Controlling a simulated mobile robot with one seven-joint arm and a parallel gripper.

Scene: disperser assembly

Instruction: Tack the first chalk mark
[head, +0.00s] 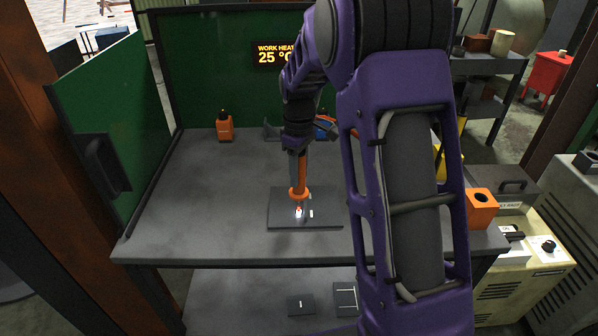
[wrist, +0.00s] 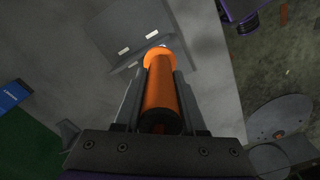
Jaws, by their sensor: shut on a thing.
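My gripper (head: 299,160) is shut on an orange cylindrical tool (head: 299,178), which it holds nearly upright, tip down. The tool also shows between the gripper's two fingers in the wrist view (wrist: 160,85). A dark flat plate (head: 330,221) lies on the workbench under the tool. Short white chalk marks show on the plate in the wrist view, one lower (wrist: 125,50) and one upper (wrist: 124,33). A bright white spot (head: 299,213) shows at the tool's tip, beside a chalk mark (head: 311,213). I cannot tell whether the tip touches the plate.
An orange bottle-like object (head: 224,129) stands at the bench's back left. An orange block with a hole (head: 481,208) is at the right edge, near a cream machine with a knob (head: 530,262). The bench's left side is clear.

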